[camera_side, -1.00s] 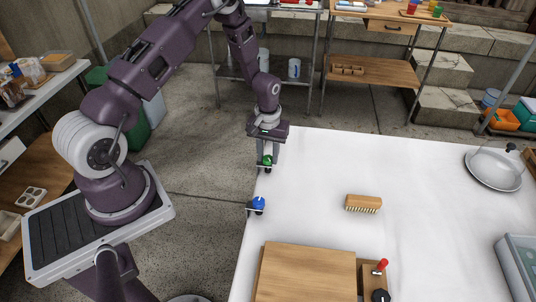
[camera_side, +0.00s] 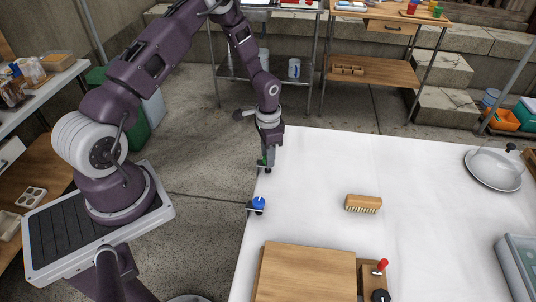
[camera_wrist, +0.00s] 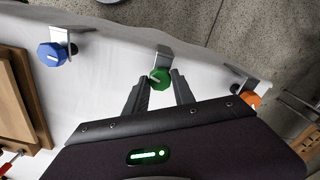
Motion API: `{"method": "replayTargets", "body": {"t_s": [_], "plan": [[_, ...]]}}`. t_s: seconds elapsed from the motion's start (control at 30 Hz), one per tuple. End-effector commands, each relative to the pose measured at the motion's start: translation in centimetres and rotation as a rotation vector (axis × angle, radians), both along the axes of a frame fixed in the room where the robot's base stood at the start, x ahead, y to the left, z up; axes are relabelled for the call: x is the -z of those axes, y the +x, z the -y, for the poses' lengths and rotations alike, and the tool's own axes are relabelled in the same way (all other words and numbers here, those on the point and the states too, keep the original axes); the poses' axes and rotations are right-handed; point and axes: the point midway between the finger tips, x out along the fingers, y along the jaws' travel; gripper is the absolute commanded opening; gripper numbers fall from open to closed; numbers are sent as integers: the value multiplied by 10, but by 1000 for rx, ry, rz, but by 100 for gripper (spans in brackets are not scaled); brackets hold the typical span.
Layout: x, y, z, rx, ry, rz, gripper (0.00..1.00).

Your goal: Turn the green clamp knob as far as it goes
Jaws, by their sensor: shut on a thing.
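The green clamp knob (camera_wrist: 160,77) is a round knob with a pale pointer line, on a grey metal clamp (camera_wrist: 163,54) at the edge of the white-topped table. My gripper (camera_wrist: 159,82) is shut on the green knob, one finger on either side of it in the wrist view. In the side view my gripper (camera_side: 267,164) points down at the table's left edge and hides most of the green knob.
A blue knob (camera_side: 258,203) is on a clamp nearer the camera on the same edge. An orange knob (camera_wrist: 254,99) shows in the wrist view. A brush (camera_side: 363,204), a wooden board (camera_side: 305,275) and a domed dish (camera_side: 494,168) are on the table (camera_side: 330,165).

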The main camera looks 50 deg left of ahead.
Motion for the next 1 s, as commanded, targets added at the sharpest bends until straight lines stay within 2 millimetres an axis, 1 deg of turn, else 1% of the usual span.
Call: {"method": "replayTargets", "body": {"t_s": [1.0], "plan": [[-1,1,-1,949,2,1,0]]}}
